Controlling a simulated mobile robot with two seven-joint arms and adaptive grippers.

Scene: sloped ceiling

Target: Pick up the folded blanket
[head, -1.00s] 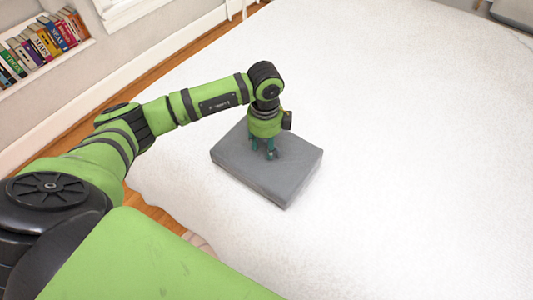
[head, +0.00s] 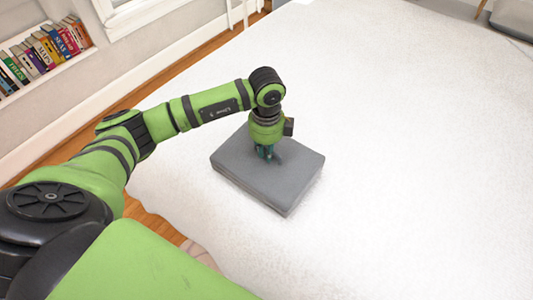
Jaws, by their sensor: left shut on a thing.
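The folded blanket (head: 285,188) is a grey, flat, box-like block in the middle of the head view, over the white bed (head: 420,170). My left gripper (head: 265,155) points down at the blanket's top, near its far side. Its fingers are close together and shut on the blanket. The fingertips are partly hidden against the grey surface. I cannot tell whether the blanket is clear of the bed. My right gripper is out of view.
The wide white bed is bare to the right and front of the blanket. A shelf of books (head: 40,50) stands at the wall at upper left. A strip of wooden floor (head: 165,95) runs between wall and bed. A grey object (head: 513,18) shows at the top right.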

